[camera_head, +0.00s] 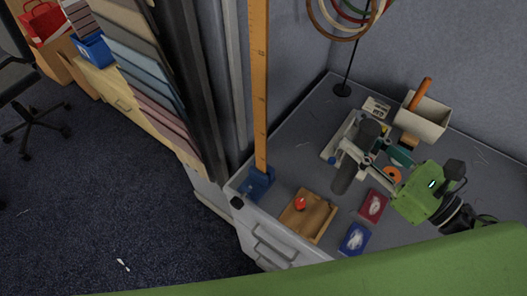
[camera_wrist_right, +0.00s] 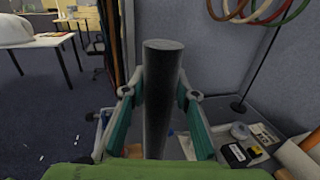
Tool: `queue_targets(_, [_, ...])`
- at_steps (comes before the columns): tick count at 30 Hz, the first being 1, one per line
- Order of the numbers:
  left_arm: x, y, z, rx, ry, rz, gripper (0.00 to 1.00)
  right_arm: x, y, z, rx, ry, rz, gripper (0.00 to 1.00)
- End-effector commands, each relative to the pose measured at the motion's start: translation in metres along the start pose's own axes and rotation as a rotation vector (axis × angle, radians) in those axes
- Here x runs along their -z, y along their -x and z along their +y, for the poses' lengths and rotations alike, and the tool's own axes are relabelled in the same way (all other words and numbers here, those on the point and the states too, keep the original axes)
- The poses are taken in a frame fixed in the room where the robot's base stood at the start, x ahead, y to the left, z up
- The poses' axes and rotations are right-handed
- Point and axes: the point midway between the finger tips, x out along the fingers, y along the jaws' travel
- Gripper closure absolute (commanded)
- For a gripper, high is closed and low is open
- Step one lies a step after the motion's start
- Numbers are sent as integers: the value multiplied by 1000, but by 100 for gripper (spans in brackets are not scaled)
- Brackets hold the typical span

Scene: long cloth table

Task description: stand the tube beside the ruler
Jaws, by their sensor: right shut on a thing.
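The tube is a dark grey cylinder (camera_head: 345,173), also large in the middle of the right wrist view (camera_wrist_right: 161,75). My right gripper (camera_head: 358,153) is shut on it, with one teal-padded finger on each side in the wrist view (camera_wrist_right: 160,97). The tube looks near upright there; its lower end is hidden, and I cannot tell its height above the table. The ruler (camera_head: 259,80) is a tall orange strip standing upright in a blue base (camera_head: 258,182) at the table's left edge. The tube is to the right of the ruler, apart from it. My left gripper is not in view.
A wooden tray (camera_head: 322,224) with a red item lies in front of the ruler base. Red (camera_head: 373,207) and blue (camera_head: 354,239) boxes lie right of it. A white bin (camera_head: 428,120) holds an orange stick. Rings (camera_head: 346,34) hang behind. Bare table shows right of the ruler base.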

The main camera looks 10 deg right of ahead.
Motion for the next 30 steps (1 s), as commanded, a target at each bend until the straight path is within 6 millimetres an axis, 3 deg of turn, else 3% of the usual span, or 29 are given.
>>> queue_targets(30, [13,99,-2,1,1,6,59,-8,-168,40,-1,2,-3,100])
